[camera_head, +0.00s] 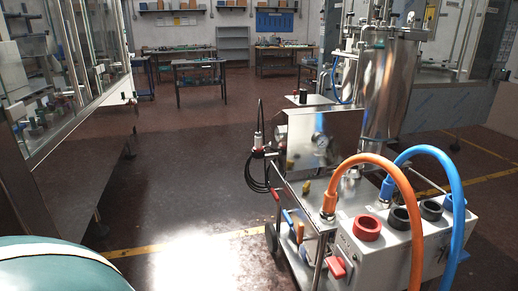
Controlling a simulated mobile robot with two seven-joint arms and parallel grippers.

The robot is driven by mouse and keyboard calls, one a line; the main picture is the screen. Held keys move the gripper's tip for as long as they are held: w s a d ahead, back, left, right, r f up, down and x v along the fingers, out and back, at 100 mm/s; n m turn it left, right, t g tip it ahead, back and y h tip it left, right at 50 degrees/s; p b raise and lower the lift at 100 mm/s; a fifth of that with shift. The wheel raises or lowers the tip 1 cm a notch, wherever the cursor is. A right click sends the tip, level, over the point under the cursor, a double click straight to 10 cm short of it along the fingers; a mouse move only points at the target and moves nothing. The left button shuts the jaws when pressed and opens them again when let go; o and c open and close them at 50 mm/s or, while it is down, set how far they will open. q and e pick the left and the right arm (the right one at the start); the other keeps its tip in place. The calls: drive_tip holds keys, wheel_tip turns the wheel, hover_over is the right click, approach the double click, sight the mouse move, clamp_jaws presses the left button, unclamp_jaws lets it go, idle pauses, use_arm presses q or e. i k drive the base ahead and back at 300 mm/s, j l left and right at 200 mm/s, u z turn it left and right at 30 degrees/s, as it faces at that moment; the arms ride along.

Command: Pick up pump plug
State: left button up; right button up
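I cannot tell for sure which thing is the pump plug. A black cable (257,172) hangs coiled at the left side of a wheeled metal cart (322,138). Above the coil, a small upright piece with a pale body and a dark, reddish base (258,140) may be the plug. A thin black lead rises from it. Neither of my grippers is in view, so nothing shows as held.
A tall steel tank (390,88) stands on the cart. Orange (415,200) and blue (457,190) hoses arch over a grey box (385,250) with red and black round fittings. A glass-sided machine (70,75) stands left. Open floor (185,180) lies between. Workbenches (200,75) stand behind.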

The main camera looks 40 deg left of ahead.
sight(258, 148)
drive_tip(key=z, duration=0.4)
drive_tip(key=i+j+z, duration=0.1)
drive_tip(key=j+z, duration=0.65)
drive_tip(key=j, duration=0.2)
drive_tip(key=j+z, duration=0.15)
drive_tip(key=j, duration=0.4)
drive_tip(key=k+j+z, duration=0.1)
drive_tip(key=j, duration=0.45)
drive_tip(key=j+z, duration=0.15)
drive_tip(key=j, duration=0.35)
drive_tip(key=k+j+z, duration=0.1)
drive_tip(key=j, duration=0.45)
drive_tip(key=k+j, duration=0.1)
drive_tip(key=j, duration=0.3)
drive_tip(key=k+j, duration=0.1)
drive_tip(key=j, duration=0.35)
drive_tip(key=k+j, duration=0.1)
drive_tip(key=j, duration=0.3)
drive_tip(key=k+j, duration=0.1)
drive_tip(key=j, duration=0.75)
drive_tip(key=k+z, duration=0.05)
